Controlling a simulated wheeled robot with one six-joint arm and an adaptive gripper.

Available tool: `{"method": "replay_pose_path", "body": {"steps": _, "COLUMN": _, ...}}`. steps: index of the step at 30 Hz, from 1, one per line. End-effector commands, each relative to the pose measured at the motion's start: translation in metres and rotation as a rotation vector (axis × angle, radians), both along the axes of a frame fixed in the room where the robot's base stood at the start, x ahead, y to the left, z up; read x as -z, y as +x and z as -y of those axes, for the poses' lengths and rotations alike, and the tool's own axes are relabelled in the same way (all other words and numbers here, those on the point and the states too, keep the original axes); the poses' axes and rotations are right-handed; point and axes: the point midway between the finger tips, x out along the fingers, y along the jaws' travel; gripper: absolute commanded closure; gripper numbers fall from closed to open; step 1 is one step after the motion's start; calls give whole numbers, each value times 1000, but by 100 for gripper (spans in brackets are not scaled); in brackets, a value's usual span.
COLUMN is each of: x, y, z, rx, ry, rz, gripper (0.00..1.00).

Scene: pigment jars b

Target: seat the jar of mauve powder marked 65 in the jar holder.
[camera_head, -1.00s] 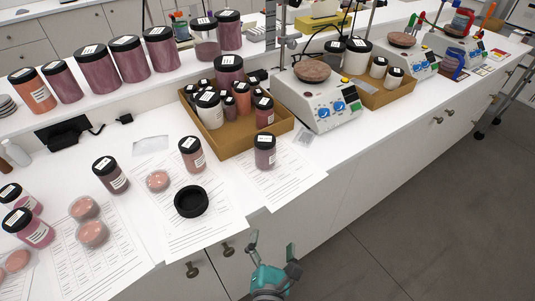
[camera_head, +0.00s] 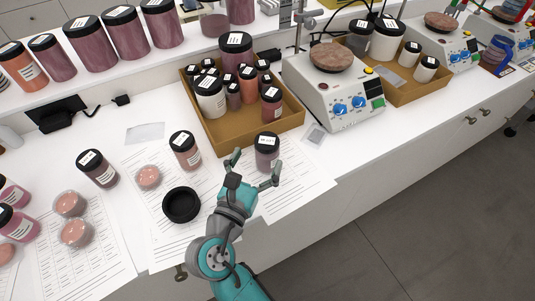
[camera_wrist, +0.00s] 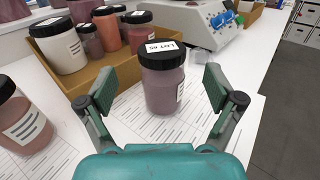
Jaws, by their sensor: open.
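The jar of mauve powder (camera_head: 266,152) stands upright on a paper sheet in front of the cardboard tray. In the wrist view the jar (camera_wrist: 162,88) has a black lid with a white label reading LOT 65. My gripper (camera_head: 256,168) is open, with its fingers reaching toward the jar. In the wrist view the two fingertips of my gripper (camera_wrist: 160,95) stand either side of the jar, apart from it. The jar holder, a round black cup (camera_head: 181,218), sits empty on the paper to the left of my arm.
The cardboard tray (camera_head: 290,117) full of jars is just behind the jar. A salmon-coloured jar (camera_head: 185,158) and a dark mauve jar (camera_head: 101,173) stand to the left. Clear dishes of pink powder (camera_head: 75,232) lie further left. A hotplate (camera_head: 335,97) stands behind right.

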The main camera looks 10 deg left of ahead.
Motion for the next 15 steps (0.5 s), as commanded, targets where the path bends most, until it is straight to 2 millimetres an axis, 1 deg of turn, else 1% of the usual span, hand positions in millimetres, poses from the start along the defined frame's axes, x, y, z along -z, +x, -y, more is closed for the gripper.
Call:
{"method": "replay_pose_path", "body": {"steps": 5, "x": -1, "y": 12, "z": 4, "rx": 0, "ry": 2, "rz": 0, "gripper": 8}}
{"method": "replay_pose_path", "body": {"steps": 12, "x": -1, "y": 43, "z": 14, "rx": 2, "ry": 2, "rz": 1, "gripper": 8}}
{"method": "replay_pose_path", "body": {"steps": 15, "x": 0, "y": 51, "z": 15, "rx": 0, "ry": 3, "rz": 1, "gripper": 8}}
